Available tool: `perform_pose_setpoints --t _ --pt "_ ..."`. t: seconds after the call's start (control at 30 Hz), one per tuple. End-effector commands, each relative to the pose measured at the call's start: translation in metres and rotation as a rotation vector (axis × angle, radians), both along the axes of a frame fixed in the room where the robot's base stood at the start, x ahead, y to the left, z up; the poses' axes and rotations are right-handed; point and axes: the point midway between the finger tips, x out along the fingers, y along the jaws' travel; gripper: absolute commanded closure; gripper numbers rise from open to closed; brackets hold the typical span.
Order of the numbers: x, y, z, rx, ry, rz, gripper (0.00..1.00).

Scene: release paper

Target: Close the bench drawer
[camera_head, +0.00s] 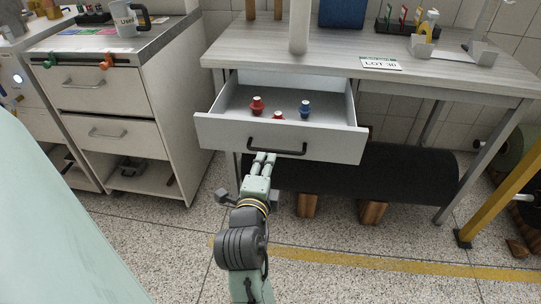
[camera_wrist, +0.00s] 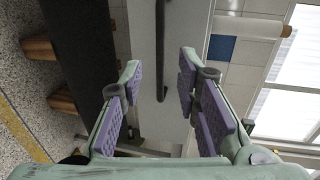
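The bench drawer (camera_head: 222,130) is pulled out from under the grey bench top, with its inside in view. Its dark bar handle (camera_head: 277,147) is on the white front panel; in the wrist view the handle (camera_wrist: 160,40) runs upright in the picture. My gripper (camera_head: 265,157) is just in front of and below the handle, left of its middle. In the wrist view my gripper (camera_wrist: 159,72) is open and empty, with the handle lying between its fingertips in the picture. I cannot tell whether the fingers touch the drawer.
Two red items and a blue item (camera_head: 305,109) stand in the drawer. A black roll (camera_head: 400,175) on wooden blocks (camera_head: 308,205) lies beneath the bench. A white cabinet (camera_head: 165,110) stands left, a yellow post (camera_head: 510,185) right. The floor in front is open.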

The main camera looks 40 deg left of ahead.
Motion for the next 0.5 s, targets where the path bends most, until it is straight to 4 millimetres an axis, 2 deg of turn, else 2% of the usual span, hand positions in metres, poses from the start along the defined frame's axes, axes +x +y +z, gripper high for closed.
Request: perform_pose_setpoints --t 0.03,0.1,0.5 --pt "0.002 0.002 -0.007 0.006 -0.002 0.002 0.70" --pt "0.004 0.004 -0.007 0.006 -0.003 0.005 0.70" --pt "0.059 0.036 -0.013 -0.002 0.000 0.003 0.70"
